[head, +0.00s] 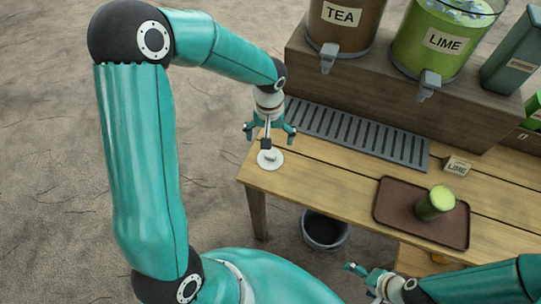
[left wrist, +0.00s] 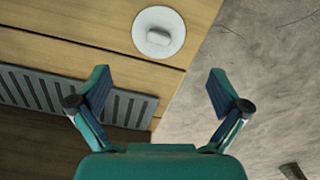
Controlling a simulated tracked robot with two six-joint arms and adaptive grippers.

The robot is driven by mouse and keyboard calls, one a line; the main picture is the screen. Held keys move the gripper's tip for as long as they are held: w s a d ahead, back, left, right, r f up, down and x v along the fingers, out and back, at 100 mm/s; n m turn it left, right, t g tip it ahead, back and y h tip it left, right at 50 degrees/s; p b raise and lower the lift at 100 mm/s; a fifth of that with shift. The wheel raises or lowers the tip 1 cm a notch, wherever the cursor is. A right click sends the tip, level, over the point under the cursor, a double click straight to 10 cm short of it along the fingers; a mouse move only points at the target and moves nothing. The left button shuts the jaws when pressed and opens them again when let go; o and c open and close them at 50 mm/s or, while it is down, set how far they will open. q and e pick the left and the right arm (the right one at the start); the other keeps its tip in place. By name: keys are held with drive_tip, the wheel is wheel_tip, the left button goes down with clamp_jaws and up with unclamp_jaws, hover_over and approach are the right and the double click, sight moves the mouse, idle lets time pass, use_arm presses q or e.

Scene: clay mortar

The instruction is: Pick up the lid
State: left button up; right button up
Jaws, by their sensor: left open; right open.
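The lid (head: 270,159) is a small white disc with a raised handle, lying flat on the wooden table (head: 300,180) near its left corner. In the left wrist view the lid (left wrist: 158,32) is ahead of the fingertips, near the table edge, with nothing touching it. My left gripper (head: 270,130) is open and empty above and just behind the lid; its spread fingers also show in the left wrist view (left wrist: 160,80). My right gripper (head: 368,280) is open and empty at the bottom, in front of the table.
A dark drip grate (head: 355,135) lies behind the lid, before a wooden stand with tea (head: 345,22) and lime (head: 440,40) dispensers. A brown tray (head: 400,215) holds a green cup (head: 435,204). A bucket (head: 325,231) stands below. The tabletop between lid and tray is clear.

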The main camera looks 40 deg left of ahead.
sight(270, 155)
use_arm(q)
drive_tip(key=shift+s+d+f+p, duration=0.15)
drive_tip(key=shift+f+p, duration=0.05)
drive_tip(key=shift+f, duration=1.8)
drive_tip(key=shift+s+d+f+p, duration=0.1)
drive_tip(key=shift+f+p, duration=0.1)
drive_tip(key=shift+f, duration=1.75)
drive_tip(key=c, duration=0.7)
